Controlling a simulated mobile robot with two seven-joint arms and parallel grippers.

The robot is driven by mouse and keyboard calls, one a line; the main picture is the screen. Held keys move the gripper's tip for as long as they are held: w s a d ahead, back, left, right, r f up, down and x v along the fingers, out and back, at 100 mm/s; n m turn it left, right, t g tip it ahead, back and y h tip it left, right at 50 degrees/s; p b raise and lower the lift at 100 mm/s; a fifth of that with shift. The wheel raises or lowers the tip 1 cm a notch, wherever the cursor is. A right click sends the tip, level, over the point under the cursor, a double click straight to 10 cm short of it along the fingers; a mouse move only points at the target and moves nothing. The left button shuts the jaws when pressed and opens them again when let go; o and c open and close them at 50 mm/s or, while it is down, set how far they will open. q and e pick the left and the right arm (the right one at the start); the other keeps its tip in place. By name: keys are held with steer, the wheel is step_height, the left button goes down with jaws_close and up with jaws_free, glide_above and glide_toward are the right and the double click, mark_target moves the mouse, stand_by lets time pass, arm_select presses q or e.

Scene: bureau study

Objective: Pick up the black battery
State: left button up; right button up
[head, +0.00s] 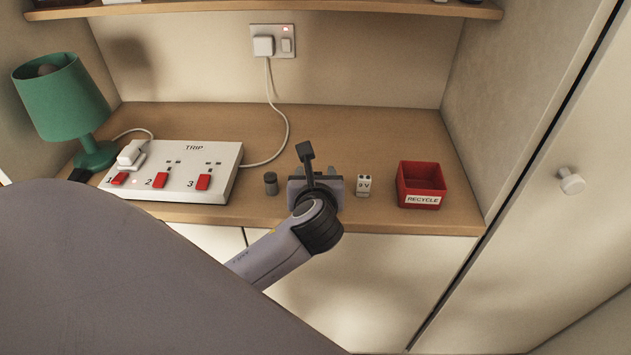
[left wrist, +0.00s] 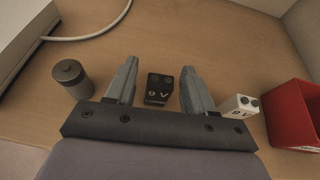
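The black 9V battery (left wrist: 158,88) stands on the wooden desk between the two fingers of my left gripper (left wrist: 158,68) in the left wrist view. A gap shows on each side of it, so the fingers are open and not clamped on it. In the head view my left gripper (head: 316,171) is over the front part of the desk, and its own parts hide the black battery there. My right gripper is in neither view.
A grey cylindrical cell (head: 270,183) stands left of the gripper and a white 9V battery (head: 363,186) right of it. Further right is the red recycle bin (head: 422,183). A white switch box (head: 215,158) and green lamp (head: 65,98) are at left. Desk behind is mostly clear.

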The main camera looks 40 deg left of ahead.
arm_select(q)
steer(key=c, duration=0.8)
